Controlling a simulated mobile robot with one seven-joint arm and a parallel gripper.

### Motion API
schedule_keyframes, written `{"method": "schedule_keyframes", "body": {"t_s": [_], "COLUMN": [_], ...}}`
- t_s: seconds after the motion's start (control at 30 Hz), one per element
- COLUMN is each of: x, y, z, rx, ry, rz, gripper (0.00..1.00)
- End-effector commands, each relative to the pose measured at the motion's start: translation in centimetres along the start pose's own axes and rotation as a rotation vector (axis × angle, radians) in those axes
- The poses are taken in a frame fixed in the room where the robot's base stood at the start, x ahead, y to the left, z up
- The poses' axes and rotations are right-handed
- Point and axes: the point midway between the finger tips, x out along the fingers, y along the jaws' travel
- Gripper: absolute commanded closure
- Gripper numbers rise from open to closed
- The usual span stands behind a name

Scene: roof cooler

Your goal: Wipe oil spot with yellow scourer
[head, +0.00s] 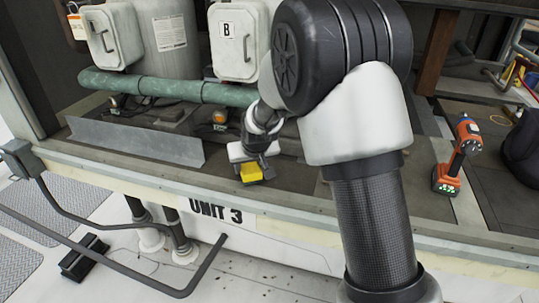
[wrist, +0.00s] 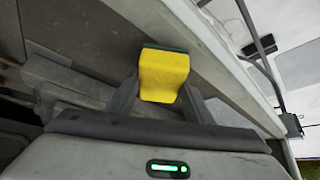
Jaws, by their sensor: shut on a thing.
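The yellow scourer (wrist: 163,76) is between the two fingers of my gripper (wrist: 160,95) in the wrist view, with a dark green strip along its far edge. In the head view the scourer (head: 250,173) shows below my gripper (head: 252,165), low over the dark floor of the unit, near its front ledge. I cannot tell whether it touches the floor. My gripper is shut on the scourer. I cannot make out the oil spot in either view; my arm covers part of the floor to the right.
A green pipe (head: 165,88) runs behind my gripper, with a grey metal angle plate (head: 135,141) to the left. White boxes (head: 238,42) stand at the back, one marked B. An orange drill (head: 457,158) stands at the right. The pale front ledge (head: 150,177) borders the floor.

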Motion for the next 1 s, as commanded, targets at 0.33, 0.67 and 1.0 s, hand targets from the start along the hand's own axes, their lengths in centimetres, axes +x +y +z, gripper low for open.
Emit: {"method": "schedule_keyframes", "body": {"t_s": [0.33, 0.67, 1.0], "x": [-2.7, -4.6, -4.7], "y": [0.4, 0.7, 0.8], "z": [-2.1, -3.5, -3.6], "rx": [0.001, 0.002, 0.002], "ry": [0.001, 0.0, 0.0], "rz": [0.001, 0.002, 0.002], "gripper": [0.74, 0.74, 0.74]}}
